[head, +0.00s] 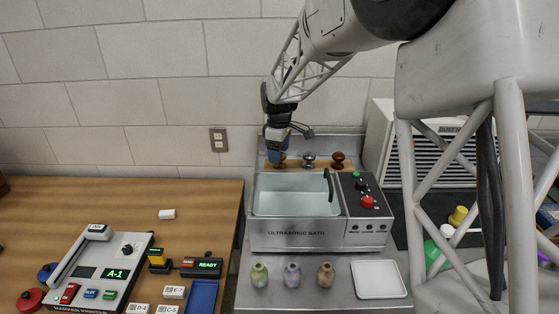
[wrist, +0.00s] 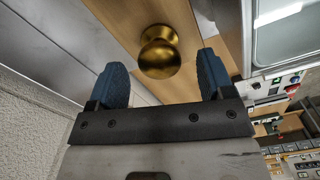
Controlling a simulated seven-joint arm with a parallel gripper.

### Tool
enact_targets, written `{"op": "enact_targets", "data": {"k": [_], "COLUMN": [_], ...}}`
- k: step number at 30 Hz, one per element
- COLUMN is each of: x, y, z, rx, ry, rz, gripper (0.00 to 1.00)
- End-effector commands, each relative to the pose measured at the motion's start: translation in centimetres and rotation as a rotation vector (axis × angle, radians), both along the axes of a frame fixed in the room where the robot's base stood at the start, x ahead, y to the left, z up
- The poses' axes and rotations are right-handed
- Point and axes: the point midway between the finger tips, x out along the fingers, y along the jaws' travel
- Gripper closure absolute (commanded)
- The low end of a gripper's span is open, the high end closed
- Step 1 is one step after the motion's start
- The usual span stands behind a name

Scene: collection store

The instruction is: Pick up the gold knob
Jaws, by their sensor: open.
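The gold knob (wrist: 160,52) is round and shiny, on a short neck, and sits on a wooden strip (wrist: 122,18). In the wrist view it lies between and just beyond the two blue fingertips of my gripper (wrist: 162,75), which is open and empty. I see no contact between the fingers and the knob. In the head view my gripper (head: 277,150) is over the left end of the strip behind the ultrasonic bath, and the gold knob (head: 282,160) is partly hidden by it.
The ultrasonic bath (head: 284,231) with its raised black handle (head: 328,185) stands in front of the strip. Three small vases and a white tray (head: 379,279) are before it. A wall is close behind. A label printer (head: 105,268) sits on the wooden table at left.

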Motion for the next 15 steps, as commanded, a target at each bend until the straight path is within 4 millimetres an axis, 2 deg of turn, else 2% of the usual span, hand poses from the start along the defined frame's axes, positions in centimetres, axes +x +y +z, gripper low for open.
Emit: {"op": "enact_targets", "data": {"k": [6, 15], "x": [0.0, 0.0], "y": [0.0, 0.0], "z": [-2.3, -2.8], "rx": [0.000, 0.000], "ry": [0.001, -0.001], "rz": [0.000, 0.000], "gripper": [0.25, 0.25]}}
